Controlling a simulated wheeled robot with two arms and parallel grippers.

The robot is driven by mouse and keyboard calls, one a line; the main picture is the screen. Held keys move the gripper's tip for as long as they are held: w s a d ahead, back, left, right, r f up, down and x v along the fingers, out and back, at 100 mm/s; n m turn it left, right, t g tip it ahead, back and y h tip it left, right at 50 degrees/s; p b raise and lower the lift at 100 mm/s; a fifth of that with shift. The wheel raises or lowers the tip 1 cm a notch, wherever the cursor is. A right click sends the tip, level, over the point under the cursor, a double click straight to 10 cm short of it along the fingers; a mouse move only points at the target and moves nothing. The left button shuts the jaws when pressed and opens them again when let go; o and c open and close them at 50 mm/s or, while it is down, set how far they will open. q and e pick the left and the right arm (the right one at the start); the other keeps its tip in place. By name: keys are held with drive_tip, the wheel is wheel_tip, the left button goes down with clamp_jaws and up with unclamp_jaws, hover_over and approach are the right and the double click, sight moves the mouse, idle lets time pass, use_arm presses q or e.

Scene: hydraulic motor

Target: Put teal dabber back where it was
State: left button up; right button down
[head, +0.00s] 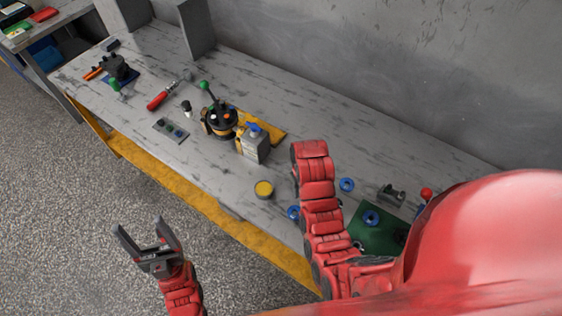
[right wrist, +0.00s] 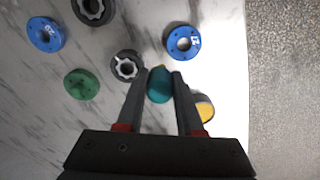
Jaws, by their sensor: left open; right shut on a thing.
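The teal dabber (right wrist: 159,86) is between the two fingers of my right gripper (right wrist: 161,75) in the right wrist view. The fingers are shut on it, above the marbled table surface. The dabber's lower end and its gap to the table are hard to judge. In the head view my right arm hides the right gripper and the dabber. My left gripper (head: 141,229) is open and empty, out over the floor in front of the table.
A yellow-topped tin (right wrist: 205,108) is right of the gripper; it also shows in the head view (head: 263,189). Around it lie blue rings (right wrist: 183,43), a green ring (right wrist: 83,84) and a grey ring (right wrist: 127,66). A grey container (head: 256,147) and black motor (head: 220,120) stand mid-table.

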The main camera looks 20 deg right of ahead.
drive_tip(key=w+b, duration=0.2)
drive_tip(key=w, duration=0.1)
drive_tip(key=w+a+f+b, duration=0.1)
drive_tip(key=w+b, duration=0.4)
drive_tip(key=shift+w+a+f+b, duration=0.3)
drive_tip(key=shift+w+f+b, duration=0.05)
drive_tip(key=shift+w+b, duration=0.05)
drive_tip(key=w, duration=0.1)
drive_tip(key=w+b, duration=0.1)
drive_tip(key=w, duration=0.1)
drive_tip(key=shift+a+r, duration=0.1)
drive_tip(key=shift+a, duration=0.1)
drive_tip(key=shift+w+a+r+p, duration=0.1)
drive_tip(key=shift+w+r+p, duration=0.25)
drive_tip(key=shift+w+p, duration=0.05)
drive_tip(key=shift+w+a+f+p, duration=0.1)
drive_tip(key=shift+w+f+p, duration=0.15)
drive_tip(key=shift+w, duration=0.55)
drive_tip(key=shift+f+p, duration=0.15)
drive_tip(key=shift+p, duration=0.25)
wheel_tip(320, 180, down, 2)
drive_tip(key=shift+f+p, duration=0.25)
drive_tip(key=shift+p, duration=0.2)
drive_tip(key=shift+f, duration=0.35)
